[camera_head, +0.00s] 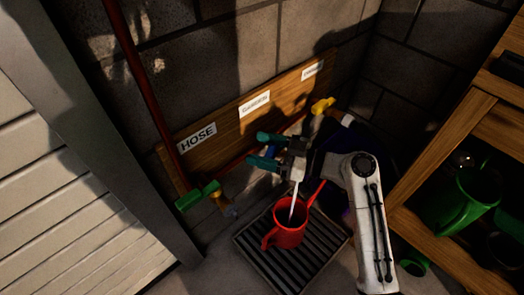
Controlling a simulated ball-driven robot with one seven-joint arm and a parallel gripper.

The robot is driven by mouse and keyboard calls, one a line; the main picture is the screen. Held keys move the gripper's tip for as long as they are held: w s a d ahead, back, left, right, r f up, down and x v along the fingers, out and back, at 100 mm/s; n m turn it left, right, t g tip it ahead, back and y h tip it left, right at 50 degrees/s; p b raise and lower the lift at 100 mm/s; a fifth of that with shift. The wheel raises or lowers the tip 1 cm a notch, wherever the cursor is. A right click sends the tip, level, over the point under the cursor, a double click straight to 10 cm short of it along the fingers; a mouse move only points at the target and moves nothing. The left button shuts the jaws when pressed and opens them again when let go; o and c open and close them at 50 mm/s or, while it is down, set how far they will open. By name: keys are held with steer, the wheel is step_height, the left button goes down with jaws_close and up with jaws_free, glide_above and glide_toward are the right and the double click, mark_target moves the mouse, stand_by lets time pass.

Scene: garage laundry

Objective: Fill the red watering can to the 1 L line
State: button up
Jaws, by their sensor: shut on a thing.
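The red watering can (288,238) stands upright on a dark slatted grate (334,248), its spout pointing up and right. A thin white stream (293,206), looking like running water, falls into its open top from just below my gripper. The level inside and any 1 L line cannot be made out. My gripper (262,149), with teal fingers, is at the middle of the wall pipe, above the can. It is shut on what appears to be the middle tap's handle, mostly hidden by the fingers.
A green-handled tap (198,195) is left under the HOSE label (197,136); a yellow-handled tap (322,106) is right. The middle label (255,103) seems to read GARDEN. A wooden shelf (455,150) with a green container (464,200) stands at right. A dark round container is behind my arm.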

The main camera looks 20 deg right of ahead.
steer(key=o, duration=1.4)
steer(key=shift+o, duration=0.2)
steer(key=shift+d, duration=0.1)
steer(key=p+v, duration=0.2)
steer(key=v, duration=0.8)
steer(key=shift+s+d+p, duration=0.25)
steer(key=shift+s+p, duration=0.05)
steer(key=shift+s, duration=0.05)
